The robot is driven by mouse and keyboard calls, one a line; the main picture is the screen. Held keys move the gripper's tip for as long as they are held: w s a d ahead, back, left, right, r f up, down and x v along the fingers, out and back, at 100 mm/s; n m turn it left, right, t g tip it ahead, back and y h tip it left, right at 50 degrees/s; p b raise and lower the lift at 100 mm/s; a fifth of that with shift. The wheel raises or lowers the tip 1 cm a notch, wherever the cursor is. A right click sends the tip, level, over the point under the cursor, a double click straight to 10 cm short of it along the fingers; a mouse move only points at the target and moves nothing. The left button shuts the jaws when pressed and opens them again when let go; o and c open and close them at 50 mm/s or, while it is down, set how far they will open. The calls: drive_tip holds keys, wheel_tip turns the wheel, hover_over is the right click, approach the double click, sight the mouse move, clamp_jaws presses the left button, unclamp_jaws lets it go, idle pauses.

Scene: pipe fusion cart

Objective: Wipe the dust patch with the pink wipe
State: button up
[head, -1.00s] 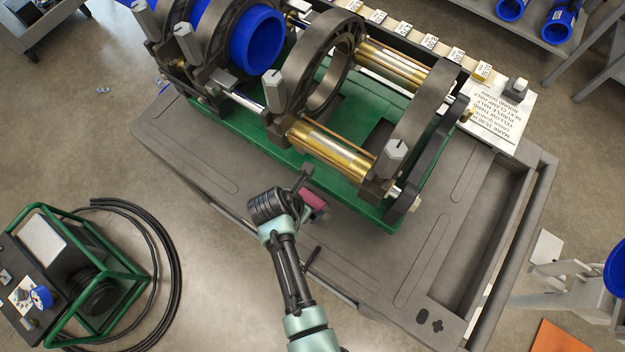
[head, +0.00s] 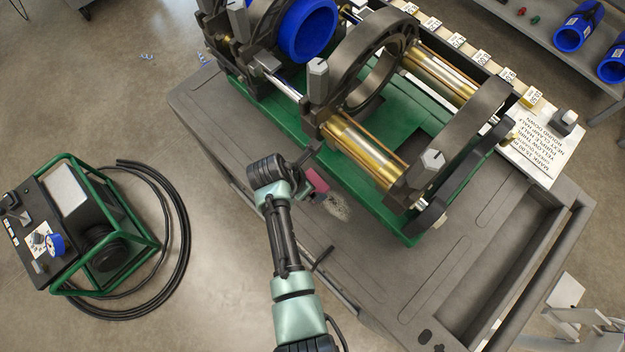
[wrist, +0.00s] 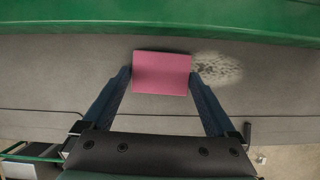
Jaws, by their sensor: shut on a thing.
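The pink wipe (wrist: 161,73) is held between the two fingers of my gripper (wrist: 160,80), which is shut on it. The pink wipe (head: 317,180) also shows in the head view, just right of my gripper (head: 308,176), over the grey cart top. The pale, speckled dust patch (wrist: 216,68) lies on the cart top directly right of the wipe in the wrist view. In the head view the dust patch (head: 337,206) is just below and right of the wipe. I cannot tell whether the wipe touches the surface; it may cover part of the patch.
The green bed (head: 290,150) of the fusion machine runs along the cart top (head: 400,270) just beyond the wipe, with clamp rings (head: 372,75) rising above it. A green-framed unit (head: 85,225) with a coiled black hose stands on the floor at left.

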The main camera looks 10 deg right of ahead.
sight(349, 220)
drive_tip(key=shift+s+d+r+p, duration=0.15)
drive_tip(key=shift+s+d+p, duration=0.65)
drive_tip(key=shift+s+p, duration=0.3)
drive_tip(key=shift+s+d+f+p, duration=0.2)
drive_tip(key=shift+s+d+p, duration=0.65)
drive_tip(key=shift+s, duration=0.3)
drive_tip(key=shift+s+d+f+p, duration=0.15)
drive_tip(key=shift+s+d+p, duration=0.7)
drive_tip(key=shift+s, duration=0.3)
drive_tip(key=shift+s+d+r+p, duration=0.1)
drive_tip(key=shift+s+d+p, duration=1.1)
drive_tip(key=shift+s, duration=0.35)
drive_tip(key=shift+w+r+p, duration=0.15)
drive_tip(key=shift+r+p, duration=0.4)
drive_tip(key=shift+r, duration=0.1)
wheel_tip(349, 220, up, 5)
drive_tip(key=p, duration=0.5)
drive_tip(key=shift+w+r, duration=0.1)
